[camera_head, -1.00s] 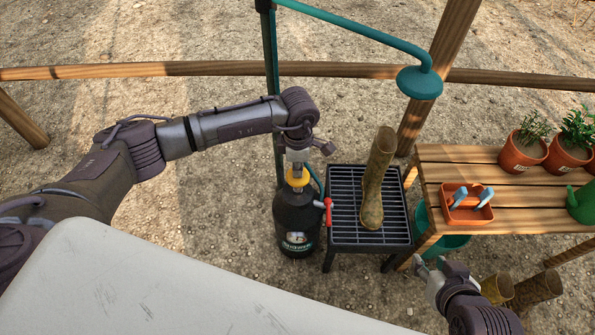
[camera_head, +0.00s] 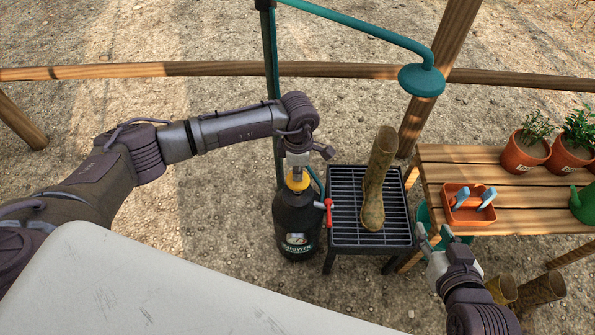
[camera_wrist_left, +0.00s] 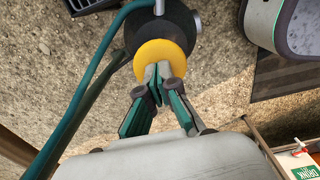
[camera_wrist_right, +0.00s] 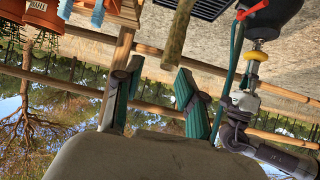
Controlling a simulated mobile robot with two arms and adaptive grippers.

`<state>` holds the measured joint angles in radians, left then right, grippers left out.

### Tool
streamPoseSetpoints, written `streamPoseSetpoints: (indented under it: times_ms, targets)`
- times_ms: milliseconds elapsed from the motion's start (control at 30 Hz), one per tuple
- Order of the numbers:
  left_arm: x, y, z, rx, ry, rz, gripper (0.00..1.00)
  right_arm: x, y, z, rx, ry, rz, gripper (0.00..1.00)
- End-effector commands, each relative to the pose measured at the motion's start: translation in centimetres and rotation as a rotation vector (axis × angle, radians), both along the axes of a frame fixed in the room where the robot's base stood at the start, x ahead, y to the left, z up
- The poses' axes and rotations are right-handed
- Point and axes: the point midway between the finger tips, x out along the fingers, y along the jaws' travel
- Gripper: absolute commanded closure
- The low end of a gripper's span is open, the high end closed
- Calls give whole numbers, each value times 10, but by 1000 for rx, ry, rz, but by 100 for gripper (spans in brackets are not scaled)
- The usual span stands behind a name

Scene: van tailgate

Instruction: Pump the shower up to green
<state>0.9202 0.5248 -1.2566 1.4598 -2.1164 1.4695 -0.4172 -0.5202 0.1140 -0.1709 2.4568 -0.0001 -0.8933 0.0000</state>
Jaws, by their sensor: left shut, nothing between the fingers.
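The shower is a black bottle (camera_head: 297,222) with a round dial-like mark and "SHOWER" lettering on its front; the mark is too small to read. A yellow pump cap (camera_head: 297,181) tops it and also shows as a yellow disc in the left wrist view (camera_wrist_left: 160,58). My left gripper (camera_head: 297,172) points down at the cap, fingers shut and empty. In the left wrist view its fingertips (camera_wrist_left: 157,72) overlap the disc's edge; I cannot tell whether they touch it. My right gripper (camera_head: 434,236) is open and empty, right of the grate and away from the bottle.
A black grate stand (camera_head: 345,232) beside the bottle holds an upright muddy boot (camera_head: 376,180). A teal shower head (camera_head: 421,80) hangs above. A wooden bench (camera_head: 470,153) at right carries an orange caddy (camera_head: 468,214) and potted plants (camera_head: 526,150). A pale surface (camera_head: 150,290) fills the lower left.

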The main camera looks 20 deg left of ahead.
Motion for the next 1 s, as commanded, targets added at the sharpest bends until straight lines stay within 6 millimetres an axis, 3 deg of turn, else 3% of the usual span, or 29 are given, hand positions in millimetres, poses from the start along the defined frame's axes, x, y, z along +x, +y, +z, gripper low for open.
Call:
streamPoseSetpoints:
  times_ms: [633,1000]
  targets:
    - [-2,0,-15,2,6,-1,100,23,10,35,49,-220,15,60]
    - [-2,0,-8,2,6,-1,100,16,6,24,31,-141,9,60]
